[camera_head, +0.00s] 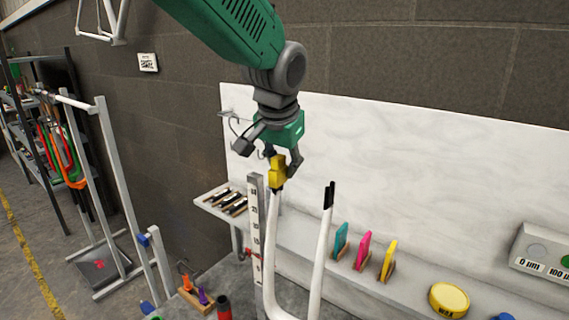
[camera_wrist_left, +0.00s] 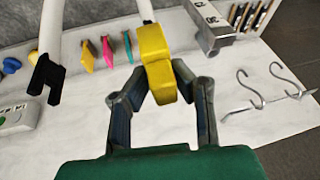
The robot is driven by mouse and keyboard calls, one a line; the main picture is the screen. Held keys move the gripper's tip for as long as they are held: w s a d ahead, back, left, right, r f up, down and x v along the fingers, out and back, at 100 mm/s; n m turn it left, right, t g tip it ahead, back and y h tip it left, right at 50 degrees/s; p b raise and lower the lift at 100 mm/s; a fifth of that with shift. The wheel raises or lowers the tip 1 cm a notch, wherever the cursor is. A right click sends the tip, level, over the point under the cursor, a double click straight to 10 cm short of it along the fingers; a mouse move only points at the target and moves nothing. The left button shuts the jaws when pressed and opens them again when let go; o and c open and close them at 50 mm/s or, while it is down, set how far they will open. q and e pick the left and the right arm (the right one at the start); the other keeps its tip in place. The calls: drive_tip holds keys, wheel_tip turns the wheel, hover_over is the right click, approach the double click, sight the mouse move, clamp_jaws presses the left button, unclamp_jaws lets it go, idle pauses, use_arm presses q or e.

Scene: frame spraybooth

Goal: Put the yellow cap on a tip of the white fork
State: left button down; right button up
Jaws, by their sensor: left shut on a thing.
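The yellow cap (camera_head: 277,173) is held between the fingers of my left gripper (camera_head: 282,160), which is shut on it. The white fork (camera_head: 268,250) has two upright tubes joined by a curve at the bottom. The cap is at the top end of the left tube and lines up with it; how far it sits over the tip is hidden. The right tube ends in a black tip (camera_head: 329,194). In the left wrist view the cap (camera_wrist_left: 155,58) is between the fingertips, with a fork tube (camera_wrist_left: 146,10) running behind it. My right gripper is not in view.
A numbered upright ruler (camera_head: 255,225) stands close left of the fork. A white ledge holds colored scrapers (camera_head: 363,250) and a round yellow tin (camera_head: 449,299). A white panel (camera_head: 430,160) backs the area. A small shelf (camera_head: 215,203) holds dark brushes.

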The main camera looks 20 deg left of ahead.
use_arm(q)
drive_tip(key=shift+f, duration=0.15)
drive_tip(key=c, duration=1.3)
unclamp_jaws()
